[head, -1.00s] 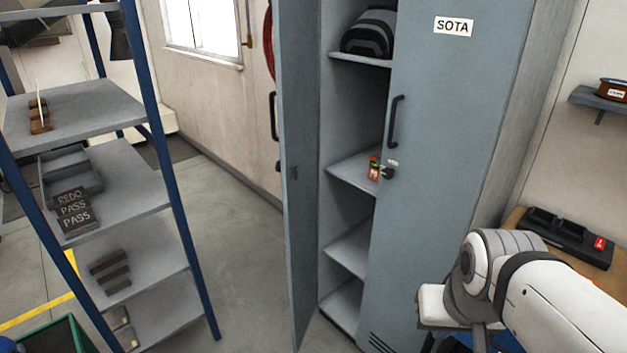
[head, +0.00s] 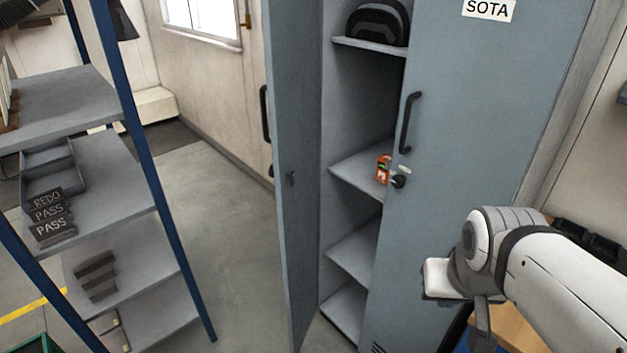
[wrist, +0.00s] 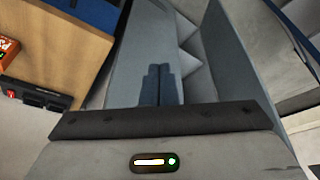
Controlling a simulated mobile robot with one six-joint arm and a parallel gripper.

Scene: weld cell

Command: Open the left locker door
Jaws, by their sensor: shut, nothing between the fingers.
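The left locker door (head: 297,150) stands wide open, swung out toward me and seen nearly edge-on in the head view. Its dark handle (head: 265,115) shows at its left edge. The open locker's shelves (head: 360,165) show behind it, with a black helmet-like item (head: 378,22) on the top one. The right locker door (head: 455,170), labelled SOTA, is closed. My gripper (wrist: 160,82) is shut and empty in the wrist view, apart from the doors and handle. In the head view my arm is at the lower right.
A blue-post shelf rack (head: 150,150) with trays and marked blocks stands at the left. Clear floor (head: 215,210) lies between it and the open door. A wooden-topped bench (wrist: 62,45) with a dark device (wrist: 38,95) is beside the locker.

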